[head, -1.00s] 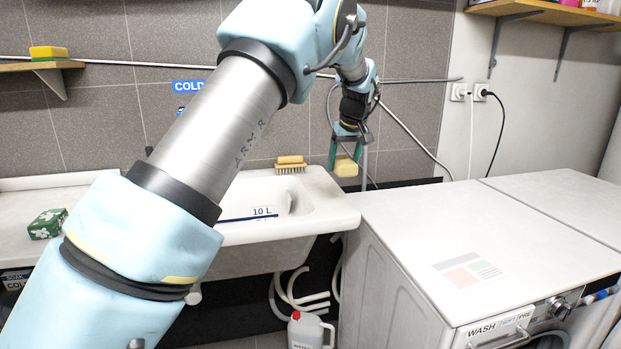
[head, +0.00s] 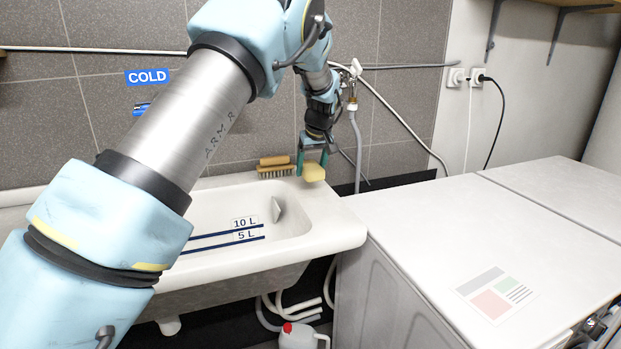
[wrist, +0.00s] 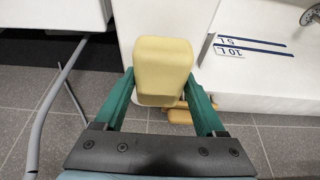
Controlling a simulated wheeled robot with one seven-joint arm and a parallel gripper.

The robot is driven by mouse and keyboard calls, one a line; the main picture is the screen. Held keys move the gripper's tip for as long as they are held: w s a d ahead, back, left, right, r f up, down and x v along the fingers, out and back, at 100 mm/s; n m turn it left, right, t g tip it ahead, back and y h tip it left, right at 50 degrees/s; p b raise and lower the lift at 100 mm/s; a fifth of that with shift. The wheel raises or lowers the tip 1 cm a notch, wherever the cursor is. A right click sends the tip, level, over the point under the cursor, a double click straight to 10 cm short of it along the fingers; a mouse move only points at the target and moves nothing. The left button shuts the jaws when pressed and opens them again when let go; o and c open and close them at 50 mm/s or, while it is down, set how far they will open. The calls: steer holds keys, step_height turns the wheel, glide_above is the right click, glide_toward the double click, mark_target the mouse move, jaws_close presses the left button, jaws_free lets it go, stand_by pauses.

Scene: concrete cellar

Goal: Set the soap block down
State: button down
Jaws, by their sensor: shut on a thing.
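The soap block (head: 313,173) is pale yellow with rounded edges. My gripper (head: 312,158), with green fingers, is shut on it over the back right corner of the sink (head: 335,225). In the wrist view the block (wrist: 163,65) sits between both fingers (wrist: 163,88), with the white sink rim (wrist: 150,25) beyond it. I cannot tell whether the block touches the rim.
A wooden scrubbing brush (head: 275,172) lies on the back rim, just left of the block. A grey pipe and tap (head: 352,100) stand close at the right of my gripper. A white jug (head: 300,337) stands below.

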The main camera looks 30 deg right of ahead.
mark_target(311, 190)
steer(key=shift+f+p, duration=0.5)
steer(key=shift+f, duration=1.5)
steer(key=shift+f, duration=0.1)
jaws_free()
steer(key=d+b+v, duration=0.1)
steer(key=b+v, duration=0.2)
steer(key=v, duration=0.9)
steer(key=a+f+g, duration=0.1)
steer(key=a+f, duration=0.1)
steer(key=a, duration=1)
steer(key=a+f+g, duration=0.1)
steer(key=a+f, duration=0.1)
steer(key=a, duration=1.1)
steer(key=s+a+f, duration=0.2)
steer(key=s+a, duration=0.6)
steer(key=a, duration=0.2)
steer(key=s+a+f, duration=0.2)
steer(key=s+a, duration=0.6)
steer(key=a, duration=0.2)
steer(key=shift+s+a+f+g, duration=0.2)
steer(key=shift+s+f+g, duration=0.2)
